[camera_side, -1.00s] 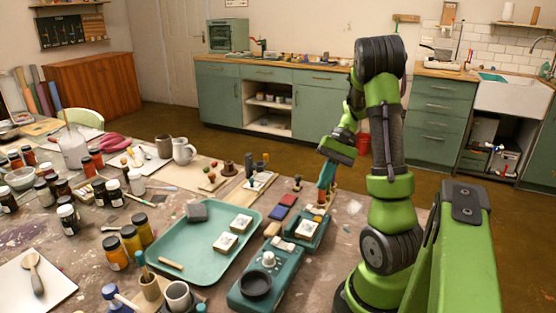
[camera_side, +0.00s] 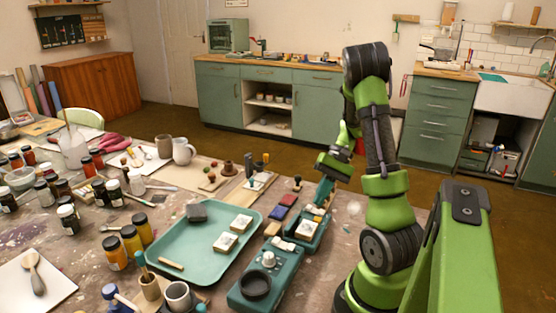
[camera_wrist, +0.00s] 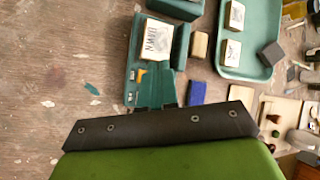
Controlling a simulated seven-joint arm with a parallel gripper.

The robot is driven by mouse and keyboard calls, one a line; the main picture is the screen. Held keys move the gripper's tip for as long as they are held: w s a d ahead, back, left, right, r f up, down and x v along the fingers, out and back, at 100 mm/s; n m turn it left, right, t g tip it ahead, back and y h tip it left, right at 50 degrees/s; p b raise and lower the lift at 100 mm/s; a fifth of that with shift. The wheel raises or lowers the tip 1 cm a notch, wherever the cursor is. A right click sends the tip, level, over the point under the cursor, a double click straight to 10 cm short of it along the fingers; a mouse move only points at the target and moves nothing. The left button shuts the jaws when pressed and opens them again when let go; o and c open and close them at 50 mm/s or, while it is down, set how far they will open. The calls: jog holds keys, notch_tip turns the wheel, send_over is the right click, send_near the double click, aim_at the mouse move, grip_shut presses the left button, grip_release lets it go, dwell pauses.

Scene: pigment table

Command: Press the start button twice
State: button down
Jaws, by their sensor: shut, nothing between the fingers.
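In the wrist view the fingertips (camera_wrist: 156,72) overlap the device beside those parts. I cannot tell whether they touch it.
A teal tray (camera_side: 185,262) with white tiles lies left of the device. A second teal machine (camera_side: 270,280) with a knob and black bowl stands nearer the camera. A blue block (camera_wrist: 197,93) lies close to the fingers. Jars and mugs crowd the table's left.

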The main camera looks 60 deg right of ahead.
aim_at(319, 218)
jog(key=shift+f, duration=1.65)
dwell(0.8)
jog(key=shift+f, duration=0.45)
jog(key=shift+f, duration=0.45)
dwell(0.5)
jog(key=shift+r, duration=0.9)
jog(key=shift+r, duration=0.1)
jog(key=shift+r, duration=2.4)
dwell(0.7)
